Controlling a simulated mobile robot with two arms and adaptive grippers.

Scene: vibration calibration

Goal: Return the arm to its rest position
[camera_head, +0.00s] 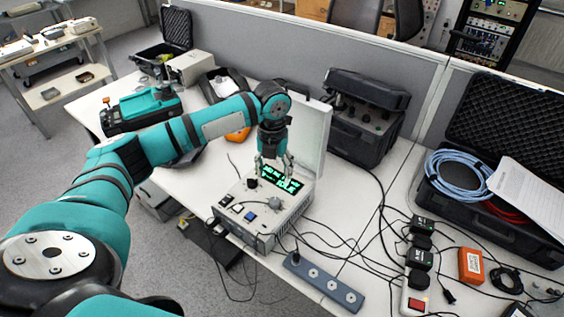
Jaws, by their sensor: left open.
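My left arm reaches in from the left side of the head view, with teal links. My left gripper (272,170) points down above the top panel of a grey calibration instrument (240,222). The gripper is open, with nothing seen between its fingers. It is close to the instrument's lit green display (283,180) and overlaps its edge in the picture. I cannot tell whether the fingers touch the panel. The instrument's pale lid (314,135) stands raised behind. My right gripper is not in view.
A grey power strip (322,283) lies in front of the instrument, with cables around it. A black case (365,118) stands behind. An open case (480,230) with blue hose (455,176) is at right. An orange box (471,265) and a teal device (143,108) are on the tables.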

